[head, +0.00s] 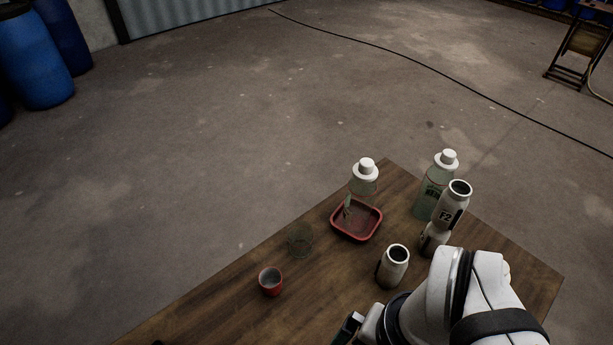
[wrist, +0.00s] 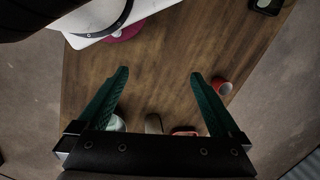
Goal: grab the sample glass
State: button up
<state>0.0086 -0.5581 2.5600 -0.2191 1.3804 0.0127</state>
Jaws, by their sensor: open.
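The sample glass (head: 300,240) looks like a clear, empty tumbler standing upright on the wooden table, between a red cup (head: 270,282) and a red tray (head: 356,222) in the head view. I cannot make it out in the wrist view. My gripper (wrist: 159,73) is open and empty, its two green fingers spread above bare table. The red cup also shows just beyond the right finger in the wrist view (wrist: 222,87). In the head view only dark parts near my gripper show at the bottom edge, apart from the glass; the fingertips are hidden.
A white-capped bottle (head: 364,182) stands behind the tray; something pale green leans in the tray. The table (head: 215,305) is clear left of the cup.

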notch_tip(320, 180, up, 6)
jog(key=f, duration=0.1)
jog(key=w+d+f+n+t+h, duration=0.1)
jog(key=w+d+t+h, duration=0.2)
jog(key=w, duration=0.5)
jog(key=w+d+f+n+t+h, duration=0.1)
jog(key=w+d+n+t, duration=0.2)
jog(key=w, duration=0.5)
jog(key=r+n+t+y, duration=0.1)
jog(key=n+t+y, duration=0.4)
jog(key=n+y, duration=0.45)
send_over(307, 242)
jog(key=s, duration=0.1)
jog(key=shift+m, duration=0.45)
jog(key=f, duration=2.1)
jog(key=shift+w+d+f, duration=0.1)
jog(key=shift+d+f, duration=0.15)
jog(key=shift+d, duration=0.05)
jog(key=x, duration=0.7)
jog(key=shift+w+a+f, duration=0.2)
jog(key=shift+y, duration=0.25)
grip_shut()
